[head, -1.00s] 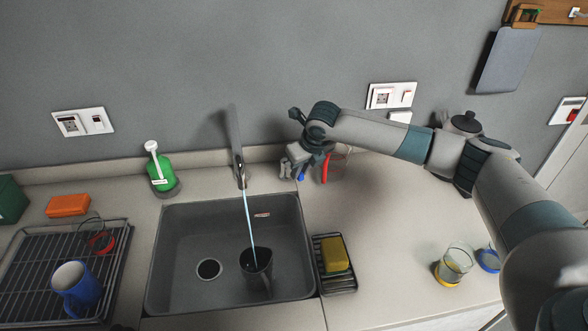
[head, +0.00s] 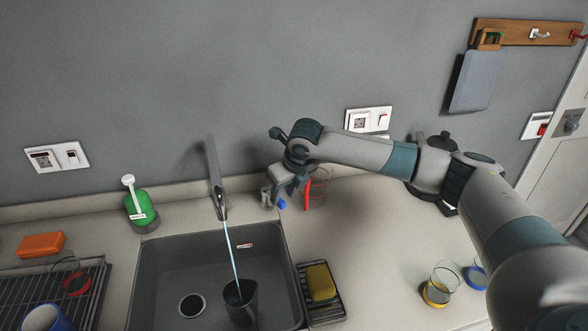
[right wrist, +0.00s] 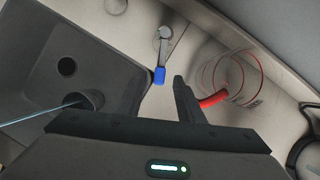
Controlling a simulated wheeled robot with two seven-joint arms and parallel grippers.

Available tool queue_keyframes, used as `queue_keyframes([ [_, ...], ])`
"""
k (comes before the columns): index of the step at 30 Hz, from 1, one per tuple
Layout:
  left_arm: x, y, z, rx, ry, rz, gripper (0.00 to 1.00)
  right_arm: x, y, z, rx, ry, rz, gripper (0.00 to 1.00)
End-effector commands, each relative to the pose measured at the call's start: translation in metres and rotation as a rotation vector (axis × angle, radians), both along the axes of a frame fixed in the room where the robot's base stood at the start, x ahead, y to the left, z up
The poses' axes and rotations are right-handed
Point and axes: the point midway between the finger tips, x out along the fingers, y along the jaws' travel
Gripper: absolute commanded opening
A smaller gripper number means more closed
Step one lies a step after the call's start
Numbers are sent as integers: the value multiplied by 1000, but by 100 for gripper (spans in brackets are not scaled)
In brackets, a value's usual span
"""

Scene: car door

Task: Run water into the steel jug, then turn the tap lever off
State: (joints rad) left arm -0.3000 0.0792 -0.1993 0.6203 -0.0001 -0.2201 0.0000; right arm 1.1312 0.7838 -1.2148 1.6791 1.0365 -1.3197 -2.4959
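The dark steel jug (head: 241,306) stands in the sink under the tap (head: 215,178), and a thin stream of water runs from the spout into it. The jug also shows in the right wrist view (right wrist: 90,99). The water level inside is not clear. The tap lever (right wrist: 164,48), grey with a blue end, stands on the counter to the right of the tap. My right gripper (head: 284,187) is just beside the lever; in the right wrist view its dark fingers (right wrist: 187,98) look shut together and empty, right of the blue end and apart from it. My left gripper is out of view.
A clear glass mug with a red handle (right wrist: 213,99) stands close to my right fingers. A yellow sponge (head: 320,282) lies on a rack right of the sink (head: 165,265). A green bottle (head: 139,205) is left of the tap.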

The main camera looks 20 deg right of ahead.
Motion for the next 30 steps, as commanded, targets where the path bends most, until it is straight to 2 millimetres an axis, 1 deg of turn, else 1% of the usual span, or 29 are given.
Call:
queue_keyframes([
  [1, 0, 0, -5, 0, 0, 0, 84, -2, -1, 7, 1, -5, 1, 34],
  [6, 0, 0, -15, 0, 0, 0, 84, -15, -4, 38, 1, -5, 0, 34],
  [15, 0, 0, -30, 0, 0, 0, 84, -37, -8, 94, 1, -5, 0, 34],
  [18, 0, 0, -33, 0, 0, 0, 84, -43, -9, 109, 1, -5, 1, 34],
  [24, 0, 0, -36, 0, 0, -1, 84, -51, -11, 127, 1, -3, -1, 34],
  [30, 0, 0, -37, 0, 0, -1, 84, -53, -12, 131, 1, -1, -1, 34],
])
